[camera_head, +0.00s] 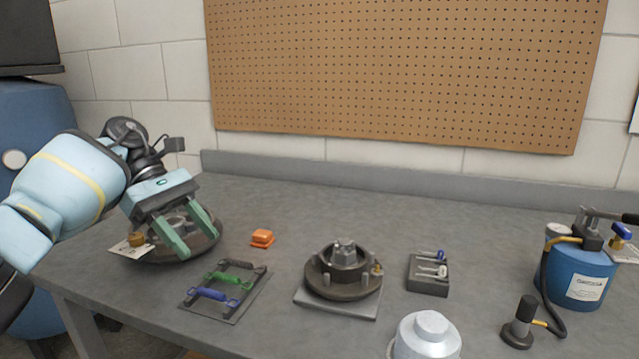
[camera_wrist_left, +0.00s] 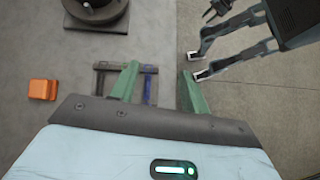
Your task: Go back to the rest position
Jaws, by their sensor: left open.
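My left gripper (camera_head: 192,238), with two green fingers, is in the left of the head view. Its fingers are apart with nothing between them. It hangs above the table's left end, in front of a dark round hub (camera_head: 205,238) that it partly hides. The fingers also show in the left wrist view (camera_wrist_left: 160,88), with the table edge between them in the picture. My right gripper cannot be made out in the head view.
The grey table (camera_head: 400,220) holds a rack of coloured handles (camera_head: 225,290), an orange block (camera_head: 262,238), a second hub (camera_head: 343,270), a small tool holder (camera_head: 428,274), a silver canister (camera_head: 427,336) and a blue tank (camera_head: 578,276). Floor (camera_wrist_left: 270,120) lies past the edge.

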